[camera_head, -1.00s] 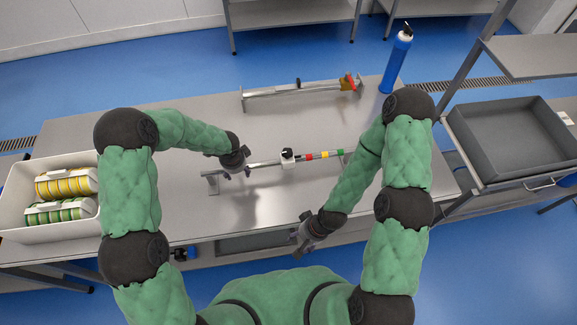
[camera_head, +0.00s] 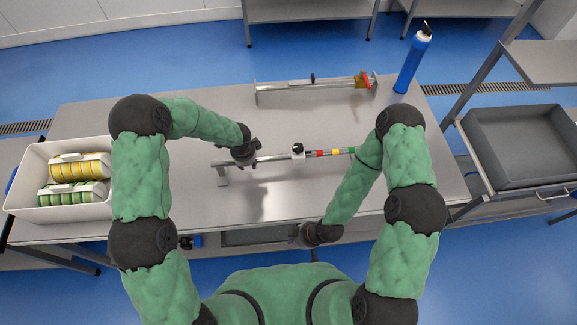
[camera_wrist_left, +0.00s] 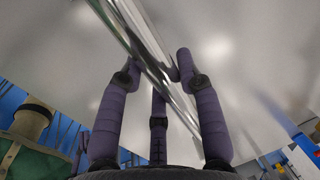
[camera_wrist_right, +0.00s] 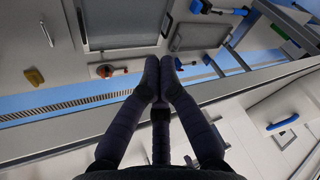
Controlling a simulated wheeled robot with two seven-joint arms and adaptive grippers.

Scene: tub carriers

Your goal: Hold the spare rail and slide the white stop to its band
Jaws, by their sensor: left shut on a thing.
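The spare rail (camera_head: 272,157) is a thin silver bar in the middle of the table, with an end bracket (camera_head: 222,176) at its left. The white stop (camera_head: 298,151) with a black knob sits around it, left of the red band (camera_head: 320,153), yellow band (camera_head: 336,152) and green band (camera_head: 351,149). My left gripper (camera_head: 243,156) is shut on the rail near its left end; the left wrist view shows the rail (camera_wrist_left: 150,50) between its fingers. My right gripper (camera_wrist_right: 160,62) is shut and empty near the table's front edge, its fingertips hidden in the head view.
Another rail (camera_head: 300,88) with a black knob and a red-and-brown end piece lies at the back. A blue bottle (camera_head: 410,65) stands at the back right corner. A white bin (camera_head: 35,160) holds yellow and green items at the left. A grey tray (camera_head: 520,145) stands right of the table.

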